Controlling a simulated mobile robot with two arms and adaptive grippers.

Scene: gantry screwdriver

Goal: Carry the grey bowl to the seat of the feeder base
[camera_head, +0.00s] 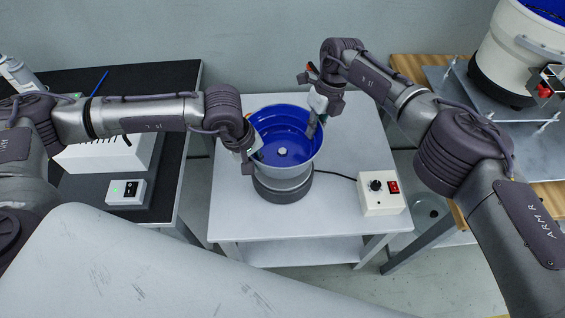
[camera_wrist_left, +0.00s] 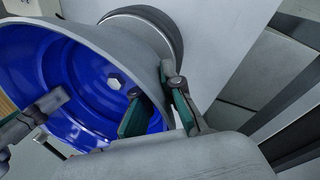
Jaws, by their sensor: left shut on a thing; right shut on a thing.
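The grey bowl (camera_head: 269,122) has a blue inside with a bolt head at its centre; it also shows in the left wrist view (camera_wrist_left: 72,75). It is upright over the feeder base (camera_head: 283,192), a round grey body with a dark foot. The head view shows no clear gap between them, and I cannot tell whether the bowl rests on the seat. My left gripper (camera_head: 254,152) is shut on the bowl's left rim, its fingers (camera_wrist_left: 162,108) on either side of the wall. My right gripper (camera_head: 315,112) is shut on the right rim. The seat itself is hidden beneath the bowl.
The base stands on a white table (camera_head: 235,220). A control box (camera_head: 382,193) with a knob and red switch is at right, joined by a black cable. A black table (camera_head: 165,190) stands left, and another feeder (camera_head: 505,55) stands on the right bench.

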